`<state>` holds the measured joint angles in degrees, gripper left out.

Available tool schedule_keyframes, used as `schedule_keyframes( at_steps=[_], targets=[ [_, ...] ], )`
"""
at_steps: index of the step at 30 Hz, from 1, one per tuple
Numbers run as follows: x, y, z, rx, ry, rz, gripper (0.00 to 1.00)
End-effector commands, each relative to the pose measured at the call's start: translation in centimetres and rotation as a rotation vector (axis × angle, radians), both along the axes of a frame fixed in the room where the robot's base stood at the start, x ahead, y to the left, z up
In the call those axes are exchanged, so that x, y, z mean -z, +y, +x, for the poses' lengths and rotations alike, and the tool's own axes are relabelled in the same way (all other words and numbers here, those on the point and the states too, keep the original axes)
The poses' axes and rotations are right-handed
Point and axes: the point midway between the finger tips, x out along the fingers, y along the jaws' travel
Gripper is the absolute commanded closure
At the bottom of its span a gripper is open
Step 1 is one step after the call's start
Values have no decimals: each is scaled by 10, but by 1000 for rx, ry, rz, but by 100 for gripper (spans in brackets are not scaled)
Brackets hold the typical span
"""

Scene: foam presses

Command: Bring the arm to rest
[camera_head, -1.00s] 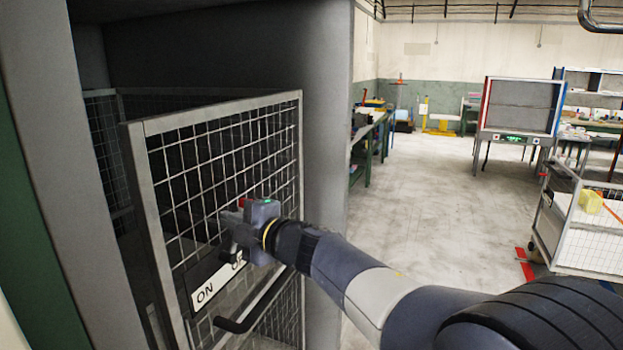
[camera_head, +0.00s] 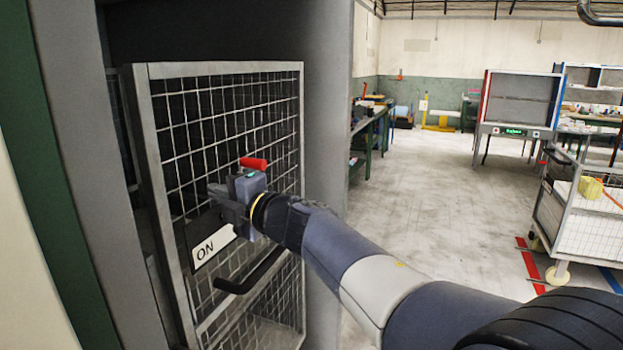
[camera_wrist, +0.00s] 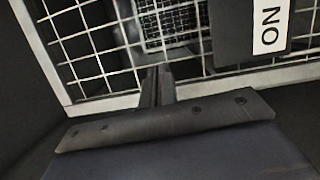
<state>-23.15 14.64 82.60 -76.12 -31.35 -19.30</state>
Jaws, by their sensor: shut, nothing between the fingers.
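My gripper (camera_head: 222,200) is shut and empty at the end of my outstretched arm, in front of a mesh door (camera_head: 225,130) in the head view. Its fingers point left toward the mesh; I cannot tell whether they touch it. In the wrist view, my gripper (camera_wrist: 158,85) shows with its fingers together, against the mesh behind it. A dark plate with a white "ON" label (camera_head: 213,246) is on the door below the gripper, and the label also shows in the wrist view (camera_wrist: 270,27). A black bar handle (camera_head: 250,270) sits below the plate.
A grey post (camera_head: 328,130) stands right of the door. A wire-sided cart (camera_head: 590,225) with a yellow item (camera_head: 590,188) stands at the right. A green workbench (camera_head: 368,130) is along the back left. The floor (camera_head: 430,200) between is open.

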Motion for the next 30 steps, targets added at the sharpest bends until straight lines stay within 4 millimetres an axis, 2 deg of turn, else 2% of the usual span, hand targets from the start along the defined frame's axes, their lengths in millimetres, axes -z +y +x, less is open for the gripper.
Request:
schedule_keyframes(
  at_steps=[4,17,30],
  targets=[
    [0,3,-6,-1,-1,1,100],
    [-2,-2,-3,17,11,4,100],
    [-10,-44,17,194,132,52,100]
  ],
)
